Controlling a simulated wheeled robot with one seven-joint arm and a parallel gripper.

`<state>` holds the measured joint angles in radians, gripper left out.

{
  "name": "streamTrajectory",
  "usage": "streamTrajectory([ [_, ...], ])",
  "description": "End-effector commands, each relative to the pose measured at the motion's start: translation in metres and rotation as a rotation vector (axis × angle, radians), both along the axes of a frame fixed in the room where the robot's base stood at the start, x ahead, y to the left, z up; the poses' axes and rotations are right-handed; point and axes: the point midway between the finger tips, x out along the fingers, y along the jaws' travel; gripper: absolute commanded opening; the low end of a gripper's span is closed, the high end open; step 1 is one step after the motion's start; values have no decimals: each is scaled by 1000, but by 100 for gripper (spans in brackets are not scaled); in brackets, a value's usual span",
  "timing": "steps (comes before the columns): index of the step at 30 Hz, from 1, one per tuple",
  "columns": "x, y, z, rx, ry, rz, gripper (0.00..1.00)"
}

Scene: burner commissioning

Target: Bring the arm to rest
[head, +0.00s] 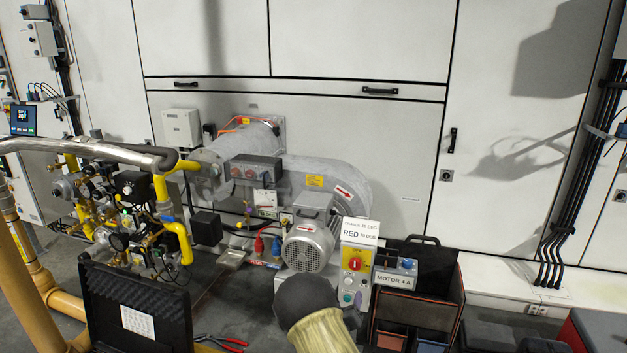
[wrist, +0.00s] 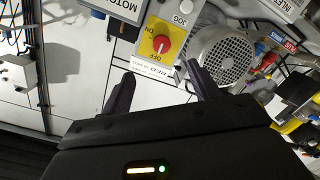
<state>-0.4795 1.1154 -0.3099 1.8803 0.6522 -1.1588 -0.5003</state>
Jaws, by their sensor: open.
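My gripper (wrist: 160,82) shows in the wrist view with its two dark fingers apart and nothing between them. The view is upside down. Beyond the fingertips is a control box with a red knob on a yellow plate (wrist: 161,44). I cannot tell the distance between them, and no contact shows. In the head view the same red knob (head: 354,264) sits under a white sign reading RED 70 DEG (head: 360,236). A rounded dark and cream arm part of mine rises at the bottom centre; my gripper's fingers cannot be made out there.
The grey motor (head: 309,246) and blower (head: 345,190) stand beside the control box. A black caddy (head: 430,275) is at right. An open black case (head: 137,305) and yellow gas pipework (head: 180,240) are at left. Red-handled pliers (head: 222,343) lie low. White panels stand behind.

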Motion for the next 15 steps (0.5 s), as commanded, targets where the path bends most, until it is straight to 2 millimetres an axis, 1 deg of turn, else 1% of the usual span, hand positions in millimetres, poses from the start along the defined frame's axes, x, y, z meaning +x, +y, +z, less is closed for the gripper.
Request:
streamTrajectory([
  [1,-2,-6,8,48,33,-11,61],
  [5,-15,-16,20,184,154,-21,61],
  [8,-30,-20,30,283,247,-27,61],
  [11,-50,-23,40,373,340,-29,61],
  [14,-74,-24,52,454,431,-31,61],
  [15,-85,-25,57,483,468,-32,61],
])
